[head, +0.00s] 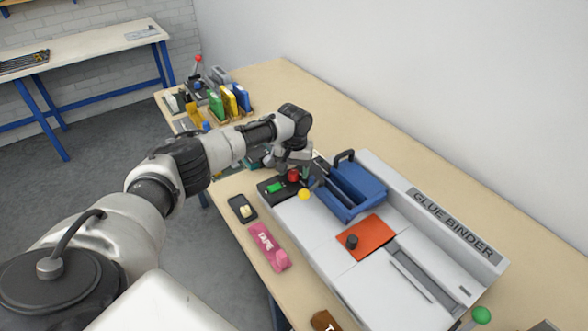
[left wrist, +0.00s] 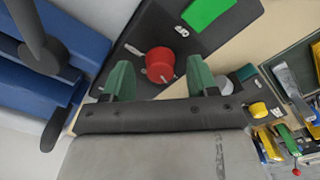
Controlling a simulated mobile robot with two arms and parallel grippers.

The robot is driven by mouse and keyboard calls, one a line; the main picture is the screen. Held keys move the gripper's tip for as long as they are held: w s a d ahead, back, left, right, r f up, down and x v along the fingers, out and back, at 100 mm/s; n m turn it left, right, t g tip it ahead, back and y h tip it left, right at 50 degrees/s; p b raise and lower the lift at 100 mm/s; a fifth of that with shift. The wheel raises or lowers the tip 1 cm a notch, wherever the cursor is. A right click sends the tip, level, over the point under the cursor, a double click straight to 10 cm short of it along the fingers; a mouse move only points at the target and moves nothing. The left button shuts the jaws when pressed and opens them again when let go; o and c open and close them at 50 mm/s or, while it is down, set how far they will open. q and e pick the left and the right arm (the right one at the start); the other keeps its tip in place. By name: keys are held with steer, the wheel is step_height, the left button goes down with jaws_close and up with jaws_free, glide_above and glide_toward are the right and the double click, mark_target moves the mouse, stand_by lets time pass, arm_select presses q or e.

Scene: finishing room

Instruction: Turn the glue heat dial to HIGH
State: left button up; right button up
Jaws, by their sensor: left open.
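The glue binder (head: 405,197) is a long pale grey machine on the bench. My left gripper (head: 296,168) is over the panel. Its green fingertips (left wrist: 160,78) are open, one on each side of the knob. I cannot tell whether they touch it. My right gripper is not in view.
A blue clamp (head: 358,189) with a dark handle stands close beside the panel. A yellow ball knob (head: 304,194) is close to it. An orange plate (head: 366,238) with a dark knob lies farther along. A pink tape box (head: 266,244) is on the bench in front.

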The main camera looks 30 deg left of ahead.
arm_select(q)
steer(key=shift+f, duration=0.2)
steer(key=shift+c, duration=1)
steer(key=c, duration=0.7)
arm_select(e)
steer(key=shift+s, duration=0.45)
